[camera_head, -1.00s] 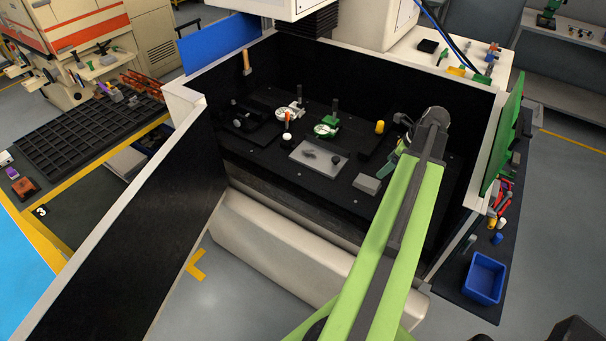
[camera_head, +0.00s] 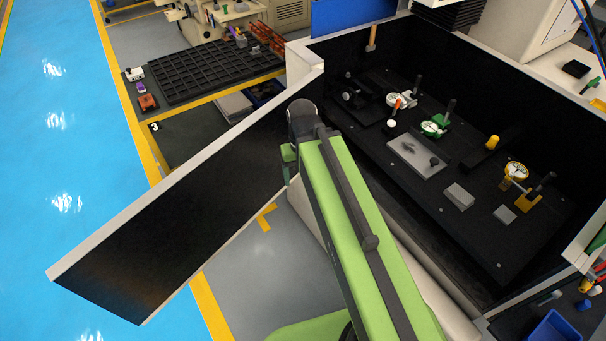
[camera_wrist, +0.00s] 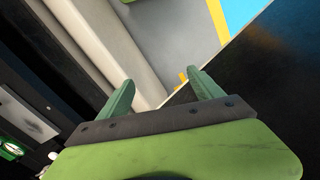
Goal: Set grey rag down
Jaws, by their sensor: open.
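My gripper (camera_wrist: 158,82) is open in the wrist view, with its two green fingers apart and nothing between them. In the head view my gripper (camera_head: 289,158) is mostly hidden behind my arm, beside the open black door panel. I cannot make out a grey rag for certain. Two small grey pieces lie on the black bed of the machine: a grey block (camera_head: 459,196) and a smaller flat grey piece (camera_head: 505,214). I cannot tell whether either is cloth.
The black door panel (camera_head: 190,225) stands left of my arm. A grey plate (camera_head: 416,155), a green gauge (camera_head: 432,128) and a yellow gauge (camera_head: 516,171) are on the machine bed. A black gridded tray (camera_head: 205,70) is at the back left. Blue floor (camera_head: 60,150) at left is clear.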

